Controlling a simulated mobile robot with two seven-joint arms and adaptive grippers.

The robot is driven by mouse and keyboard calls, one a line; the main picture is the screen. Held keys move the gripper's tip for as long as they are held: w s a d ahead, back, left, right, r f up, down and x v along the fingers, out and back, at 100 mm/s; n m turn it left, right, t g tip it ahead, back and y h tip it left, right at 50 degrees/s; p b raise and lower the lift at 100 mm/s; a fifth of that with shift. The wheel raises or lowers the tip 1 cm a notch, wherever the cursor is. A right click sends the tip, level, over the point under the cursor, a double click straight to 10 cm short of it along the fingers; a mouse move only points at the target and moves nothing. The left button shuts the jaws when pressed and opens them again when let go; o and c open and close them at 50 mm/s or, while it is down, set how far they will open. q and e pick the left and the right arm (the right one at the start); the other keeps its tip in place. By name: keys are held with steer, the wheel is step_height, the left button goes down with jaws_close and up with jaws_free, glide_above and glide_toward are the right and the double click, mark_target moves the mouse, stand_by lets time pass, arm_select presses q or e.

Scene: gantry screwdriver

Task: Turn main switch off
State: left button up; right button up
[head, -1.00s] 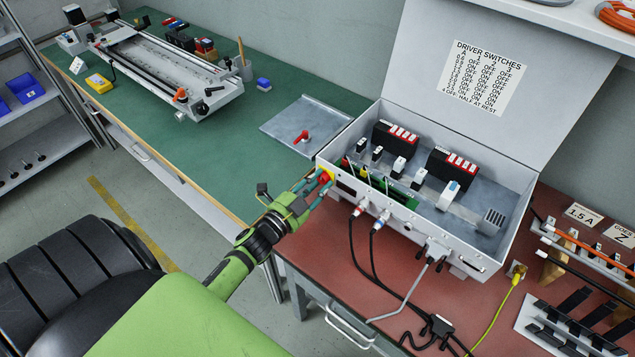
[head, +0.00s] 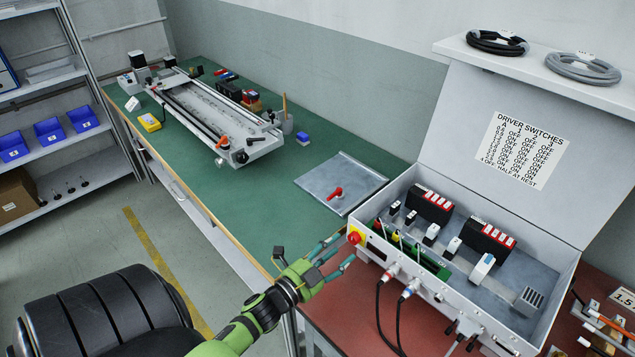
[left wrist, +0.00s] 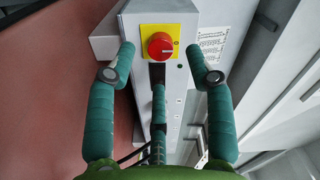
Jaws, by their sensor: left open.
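The main switch (head: 354,238) is a red knob on a yellow plate at the left end of the open grey control box (head: 470,318). In the left wrist view the red knob (left wrist: 160,46) faces me, with a pale mark running roughly sideways on it. My left gripper (head: 318,255) is open and empty, just left of the switch and apart from it. In the left wrist view its teal fingers (left wrist: 160,68) spread to both sides of the knob, with the third finger below it. My right gripper is not in view.
The box's raised lid carries a driver switches chart (head: 525,150). Cables (head: 380,315) hang from the box front. A grey plate with a red handle (head: 340,185) lies on the green bench (head: 230,205) beside the box. A linear gantry (head: 205,110) stands farther back.

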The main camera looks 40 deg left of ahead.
arm_select(q)
steer(key=s, duration=0.8)
steer(key=shift+a, duration=0.4)
steer(key=shift+w, duration=0.1)
